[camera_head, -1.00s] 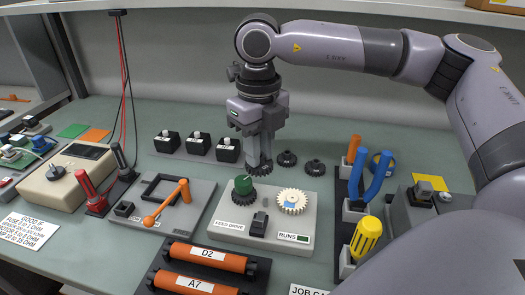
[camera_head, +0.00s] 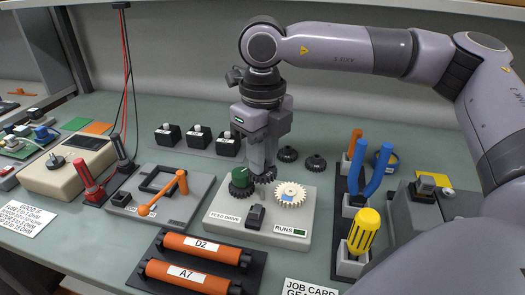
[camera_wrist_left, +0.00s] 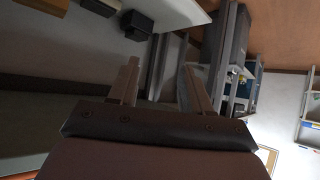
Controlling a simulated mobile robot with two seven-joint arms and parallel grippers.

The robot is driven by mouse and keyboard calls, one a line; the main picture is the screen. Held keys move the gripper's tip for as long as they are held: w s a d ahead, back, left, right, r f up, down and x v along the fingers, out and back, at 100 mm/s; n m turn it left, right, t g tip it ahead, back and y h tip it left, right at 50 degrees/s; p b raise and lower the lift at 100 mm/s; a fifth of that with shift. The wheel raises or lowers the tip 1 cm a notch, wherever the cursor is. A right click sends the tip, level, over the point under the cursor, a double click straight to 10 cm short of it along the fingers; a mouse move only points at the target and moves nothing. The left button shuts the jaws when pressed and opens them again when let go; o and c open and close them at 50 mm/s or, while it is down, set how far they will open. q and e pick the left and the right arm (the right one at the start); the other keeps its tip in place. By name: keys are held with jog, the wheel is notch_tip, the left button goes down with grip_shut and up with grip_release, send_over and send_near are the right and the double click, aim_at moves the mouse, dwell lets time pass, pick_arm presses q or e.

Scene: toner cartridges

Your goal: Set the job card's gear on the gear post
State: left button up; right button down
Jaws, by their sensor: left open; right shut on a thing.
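My right gripper (camera_head: 263,167) points straight down over the feed drive fixture (camera_head: 225,226) in the head view. It is shut on a small dark gear (camera_head: 265,179), just right of the green motor part (camera_head: 241,178) and behind the white gear (camera_head: 290,193). A short grey gear post (camera_head: 262,198) shows just in front of the held gear; whether they touch is unclear. The job card (camera_head: 308,288) is cut off at the bottom edge, so its gear text is only partly readable. My left gripper (camera_wrist_left: 160,92) is open and empty in the left wrist view, away from the bench objects.
Two spare dark gears (camera_head: 288,154) (camera_head: 316,163) lie behind the fixture. A tool rack with a yellow screwdriver (camera_head: 364,232) and blue pliers (camera_head: 376,173) stands to the right. Orange cartridges (camera_head: 203,249) lie in front, a clamp plate (camera_head: 160,197) on the left.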

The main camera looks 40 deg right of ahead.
aim_at(263, 191)
jog(key=shift+f+b, duration=0.8)
jog(key=shift+f, duration=0.6)
jog(key=shift+f+b, duration=0.7)
jog(key=shift+f, duration=0.1)
jog(key=shift+f+b, duration=0.75)
jog(key=shift+f, duration=0.1)
jog(key=shift+f+b, duration=0.1)
jog(key=shift+b, duration=0.25)
jog(key=c, duration=0.9)
grip_release()
